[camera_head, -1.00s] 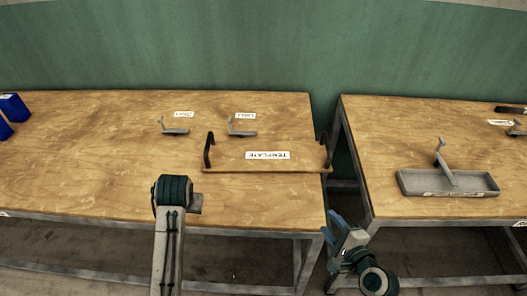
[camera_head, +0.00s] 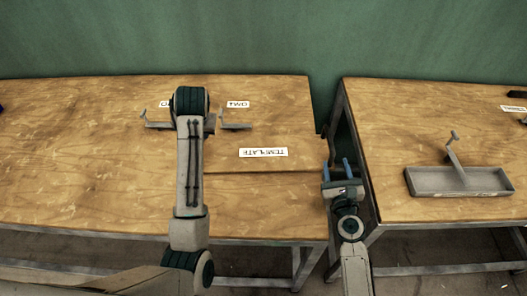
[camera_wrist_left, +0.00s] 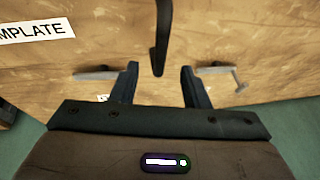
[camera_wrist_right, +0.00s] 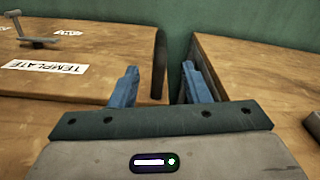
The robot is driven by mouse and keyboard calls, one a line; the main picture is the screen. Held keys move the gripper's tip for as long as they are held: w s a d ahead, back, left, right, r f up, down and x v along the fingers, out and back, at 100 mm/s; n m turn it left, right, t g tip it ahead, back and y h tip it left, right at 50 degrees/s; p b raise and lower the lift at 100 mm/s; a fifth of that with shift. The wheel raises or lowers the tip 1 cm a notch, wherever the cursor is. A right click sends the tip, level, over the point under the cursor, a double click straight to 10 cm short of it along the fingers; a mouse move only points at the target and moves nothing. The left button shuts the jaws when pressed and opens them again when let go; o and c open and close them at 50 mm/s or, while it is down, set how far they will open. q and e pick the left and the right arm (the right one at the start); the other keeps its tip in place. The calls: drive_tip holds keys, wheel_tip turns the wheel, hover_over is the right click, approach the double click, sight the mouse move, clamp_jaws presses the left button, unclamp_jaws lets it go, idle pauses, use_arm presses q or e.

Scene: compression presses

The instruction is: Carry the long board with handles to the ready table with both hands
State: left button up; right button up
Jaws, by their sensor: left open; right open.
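The long board (camera_head: 300,160) lies flat on the left wooden table (camera_head: 60,190), with a white TEMPLATE label (camera_head: 263,152). Its black left handle shows in the left wrist view (camera_wrist_left: 163,35), with its end between the spread fingers of my left gripper (camera_wrist_left: 160,85). The arm hides that gripper in the head view. My right gripper (camera_head: 338,166) is open at the board's right end. The black right handle (camera_wrist_right: 159,65) stands between its blue fingers in the right wrist view. I cannot tell whether either gripper touches its handle. No table is legibly marked ready.

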sight(331, 141)
use_arm(q)
drive_tip(key=x, duration=0.9)
drive_tip(key=shift+w+a+f, duration=0.15)
drive_tip(key=shift+f, duration=0.2)
use_arm(e)
drive_tip(key=w, duration=1)
drive_tip(key=shift+a, duration=0.35)
drive_tip(key=shift+s+r, duration=0.1)
use_arm(q)
clamp_jaws()
use_arm(e)
clamp_jaws()
use_arm(q)
drive_tip(key=shift+r, duration=0.1)
